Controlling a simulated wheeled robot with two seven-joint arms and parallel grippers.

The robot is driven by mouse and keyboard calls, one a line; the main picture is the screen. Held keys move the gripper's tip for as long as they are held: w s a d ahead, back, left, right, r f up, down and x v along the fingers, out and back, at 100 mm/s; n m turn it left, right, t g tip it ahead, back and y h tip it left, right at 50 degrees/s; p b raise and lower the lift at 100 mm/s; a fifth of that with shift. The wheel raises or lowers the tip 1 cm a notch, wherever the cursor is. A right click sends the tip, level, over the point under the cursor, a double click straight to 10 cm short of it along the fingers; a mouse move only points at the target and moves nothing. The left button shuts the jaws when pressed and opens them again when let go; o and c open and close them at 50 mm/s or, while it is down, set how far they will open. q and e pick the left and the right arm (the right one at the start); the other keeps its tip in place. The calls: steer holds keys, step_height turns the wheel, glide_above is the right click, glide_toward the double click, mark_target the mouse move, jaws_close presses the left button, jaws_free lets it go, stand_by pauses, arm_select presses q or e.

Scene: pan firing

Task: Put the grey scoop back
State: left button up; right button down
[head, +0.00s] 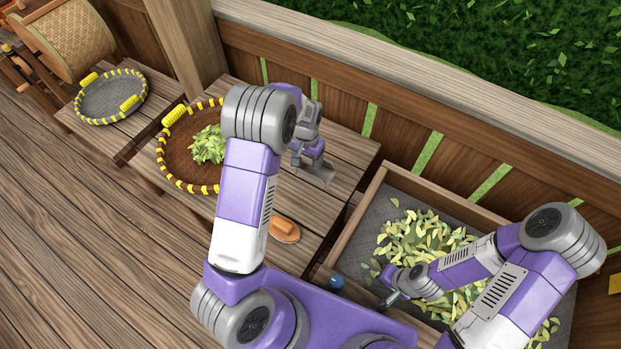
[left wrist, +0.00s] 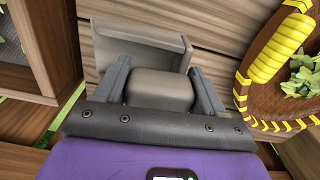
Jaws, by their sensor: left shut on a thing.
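The grey scoop (head: 318,170) is at the wooden table, right of the round tray, in the head view. In the left wrist view the scoop (left wrist: 135,45) shows its flat pan and raised side wall, with its thick handle between my fingers. My left gripper (head: 299,158) is shut on that handle; it also shows in the left wrist view (left wrist: 160,88). The pan is over the table planks; I cannot tell whether it touches them. My right gripper (head: 388,301) is over the near left part of the leaf bin; its fingers are too small to read.
An orange-brown brush-like object (head: 285,229) lies nearer. The wooden bin (head: 352,222) of leaves is at right. A second round tray (head: 100,103) and a woven drum (head: 75,38) are at left.

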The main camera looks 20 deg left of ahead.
mark_target(307, 169)
arm_select(q)
step_height(307, 169, down, 8)
steer(key=shift+r, duration=0.1)
steer(key=shift+b, duration=0.3)
steer(key=shift+f, duration=0.25)
steer(key=o, duration=1.4)
steer(key=r, duration=0.7)
steer(key=shift+s+a+r, duration=0.1)
steer(key=shift+a+r, duration=0.15)
steer(key=shift+r, duration=0.05)
steer(key=shift+p, duration=0.3)
